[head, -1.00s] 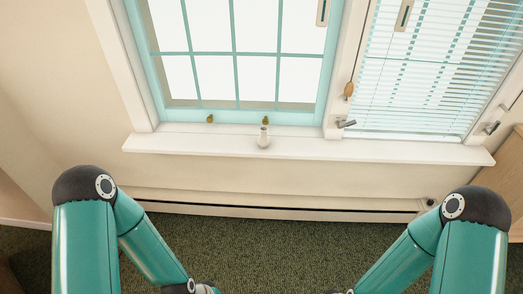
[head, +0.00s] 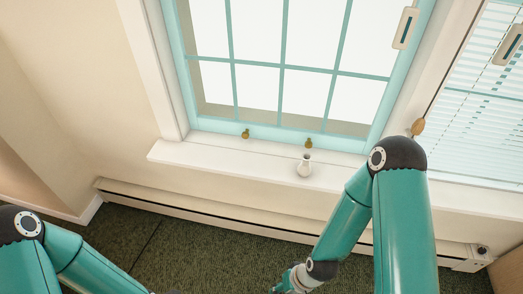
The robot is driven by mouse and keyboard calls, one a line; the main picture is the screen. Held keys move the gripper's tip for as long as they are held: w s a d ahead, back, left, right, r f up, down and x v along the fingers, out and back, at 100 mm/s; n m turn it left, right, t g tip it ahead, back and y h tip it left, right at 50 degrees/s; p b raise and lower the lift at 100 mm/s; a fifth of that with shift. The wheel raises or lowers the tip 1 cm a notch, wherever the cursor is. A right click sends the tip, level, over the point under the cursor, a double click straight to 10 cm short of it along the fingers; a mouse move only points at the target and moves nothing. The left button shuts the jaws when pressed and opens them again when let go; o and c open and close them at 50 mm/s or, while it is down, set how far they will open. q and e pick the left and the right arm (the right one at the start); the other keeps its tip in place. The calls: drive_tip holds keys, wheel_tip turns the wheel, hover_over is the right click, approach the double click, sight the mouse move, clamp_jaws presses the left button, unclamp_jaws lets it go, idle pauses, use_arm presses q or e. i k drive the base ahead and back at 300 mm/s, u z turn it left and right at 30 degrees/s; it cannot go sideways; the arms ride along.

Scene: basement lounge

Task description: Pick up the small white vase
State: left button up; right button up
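The small white vase (head: 304,167) stands upright on the white window sill (head: 215,163), below the teal-framed window. My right arm comes in from the right, and its wrist shows at the bottom of the head view, below and in front of the sill. The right gripper (head: 281,290) is mostly cut off by the bottom edge and is apart from the vase. My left arm is at the lower left, and its gripper is outside the picture.
Two small brass window fittings (head: 245,134) sit at the window's lower frame, one just behind the vase. A baseboard heater (head: 180,205) runs along the wall under the sill. Dark green carpet (head: 200,245) lies below. A blind (head: 480,130) hangs at the right.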

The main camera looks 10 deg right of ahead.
sight(304, 169)
drive_tip(key=u, duration=0.05)
drive_tip(key=i, duration=1.2)
drive_tip(key=z, duration=0.45)
